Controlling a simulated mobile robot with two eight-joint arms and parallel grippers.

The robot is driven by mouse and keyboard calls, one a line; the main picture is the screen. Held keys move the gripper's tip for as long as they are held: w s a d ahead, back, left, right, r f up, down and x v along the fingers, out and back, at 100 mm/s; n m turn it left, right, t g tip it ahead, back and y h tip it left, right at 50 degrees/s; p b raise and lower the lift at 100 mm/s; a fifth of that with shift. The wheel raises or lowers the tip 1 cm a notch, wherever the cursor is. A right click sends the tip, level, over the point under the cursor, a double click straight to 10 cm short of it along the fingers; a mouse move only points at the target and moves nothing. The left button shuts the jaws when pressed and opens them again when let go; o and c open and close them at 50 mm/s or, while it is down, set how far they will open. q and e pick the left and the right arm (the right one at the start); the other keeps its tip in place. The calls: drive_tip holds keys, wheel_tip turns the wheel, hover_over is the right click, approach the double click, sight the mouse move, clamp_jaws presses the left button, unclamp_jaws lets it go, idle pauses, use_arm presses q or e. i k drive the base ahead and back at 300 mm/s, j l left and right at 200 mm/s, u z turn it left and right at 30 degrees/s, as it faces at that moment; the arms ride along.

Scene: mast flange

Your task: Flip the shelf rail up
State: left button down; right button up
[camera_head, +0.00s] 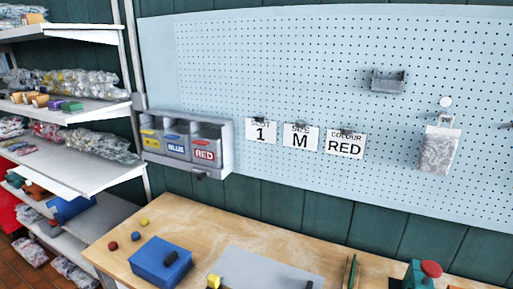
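The shelving unit at the left has several white shelves, one upper shelf (70,32) with a plain front edge. A middle shelf (75,112) holds clear plastic bags and small coloured parts. A lower shelf (85,170) sticks out further and is mostly bare at its front. A white upright post (135,60) stands at the unit's right side. I cannot make out a separate hinged rail on the shelves, nor whether one is up or down. Neither of my grippers is in view.
A wooden bench (205,222) holds a blue box (160,262), a grey plate (262,268) and a green part with a red knob (431,269). Above it, a pegboard (300,60) carries a bin rack (226,150), cards (301,139), a small grey tray (388,82) and a hanging bag (438,150).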

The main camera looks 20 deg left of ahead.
sight(41, 181)
drive_tip(key=j, duration=0.55)
drive_tip(key=j+u, duration=0.1)
drive_tip(key=j, duration=0.45)
drive_tip(key=i+j+u, duration=0.1)
drive_tip(key=j, duration=0.45)
drive_tip(key=i+j, duration=0.1)
drive_tip(key=j, duration=0.45)
drive_tip(key=j+u, duration=0.1)
drive_tip(key=j, duration=0.45)
drive_tip(key=i+j, duration=0.15)
drive_tip(key=j, duration=0.4)
drive_tip(key=i+j+u, duration=0.1)
drive_tip(key=i+j, duration=0.25)
drive_tip(key=j, duration=0.2)
drive_tip(key=i+j, duration=0.4)
drive_tip(key=j+u, duration=0.05)
drive_tip(key=j, duration=0.1)
